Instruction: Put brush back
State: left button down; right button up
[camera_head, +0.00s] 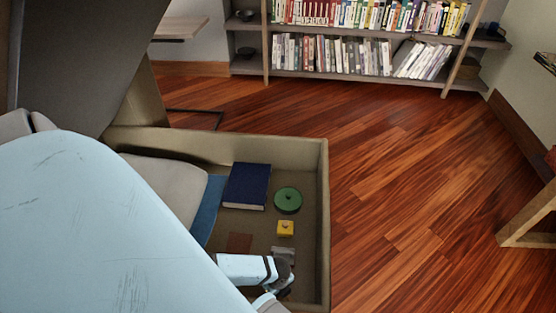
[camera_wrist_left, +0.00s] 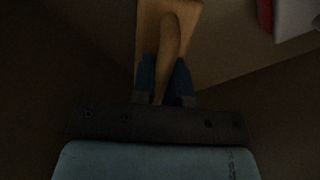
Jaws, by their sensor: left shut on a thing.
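In the left wrist view, a tan, wood-like brush handle (camera_wrist_left: 170,38) runs up between the two blue fingers of my left gripper (camera_wrist_left: 165,75). The gripper is shut on it. A wider tan piece shows behind the handle; the picture is too dark to tell its details. In the head view my left arm reaches into the near right corner of an open beige box (camera_head: 323,190), its dark end low inside. I cannot make out the brush in that view. My right gripper is in neither view.
Wood floor (camera_head: 400,170) lies clear to the right. A bookshelf (camera_head: 365,77) stands at the back.

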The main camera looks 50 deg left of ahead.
pick_arm(q)
jog(key=c, duration=1.1)
grip_release()
jog(key=shift+r, duration=0.25)
notch_tip(320, 180, up, 7)
jog(key=p, duration=0.4)
jog(key=shift+f, duration=0.15)
jog(key=shift+r+p, duration=1.15)
jog(key=shift+r, duration=1.4)
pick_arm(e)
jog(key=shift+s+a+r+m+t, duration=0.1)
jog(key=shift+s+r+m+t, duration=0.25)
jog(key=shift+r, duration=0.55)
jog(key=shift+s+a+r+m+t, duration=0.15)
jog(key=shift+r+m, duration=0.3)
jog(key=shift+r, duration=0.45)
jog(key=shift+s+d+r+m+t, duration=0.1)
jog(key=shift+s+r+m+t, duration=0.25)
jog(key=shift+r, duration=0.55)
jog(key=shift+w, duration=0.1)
